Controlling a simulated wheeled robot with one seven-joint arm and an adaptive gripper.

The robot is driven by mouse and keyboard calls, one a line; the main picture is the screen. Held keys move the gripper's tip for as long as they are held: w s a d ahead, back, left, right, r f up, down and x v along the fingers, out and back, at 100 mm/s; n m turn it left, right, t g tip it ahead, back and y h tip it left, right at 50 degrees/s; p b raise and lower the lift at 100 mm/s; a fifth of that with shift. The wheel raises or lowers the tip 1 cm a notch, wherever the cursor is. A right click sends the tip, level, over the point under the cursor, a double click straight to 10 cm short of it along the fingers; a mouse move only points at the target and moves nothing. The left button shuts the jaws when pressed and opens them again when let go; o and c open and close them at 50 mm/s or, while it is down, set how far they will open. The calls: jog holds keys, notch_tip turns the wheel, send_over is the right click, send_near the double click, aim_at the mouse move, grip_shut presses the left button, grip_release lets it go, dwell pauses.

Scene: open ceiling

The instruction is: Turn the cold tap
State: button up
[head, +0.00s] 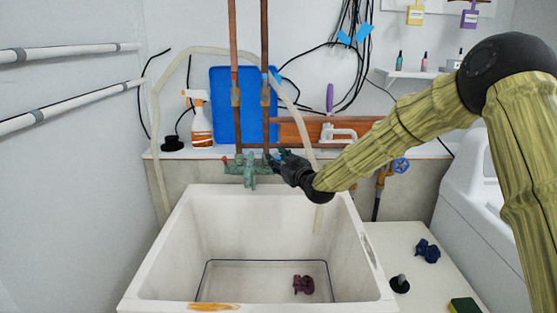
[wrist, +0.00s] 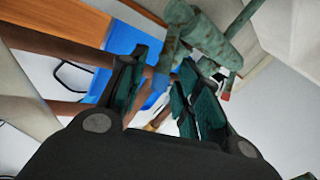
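The green, weathered tap (head: 246,170) is mounted on the wall above the back rim of the white sink. A small red mark shows at its left end in the head view. My gripper (head: 281,158) is at the tap's right end, where it hides the cold side. In the wrist view the tap body (wrist: 205,38) is just beyond my fingers, with a red tip at its far side. My gripper (wrist: 160,92) is open there, fingers apart. A small blue piece (wrist: 161,82), perhaps the cold handle, shows between the fingertips; I cannot tell whether they touch it.
The sink (head: 170,250) is below, holding a dark red object (head: 303,285). Two copper pipes (head: 234,60) rise behind the tap, before a blue board (head: 222,105). A spray bottle (head: 199,120) stands left on the ledge. A pale hose (head: 300,108) hangs close to my gripper.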

grip_shut()
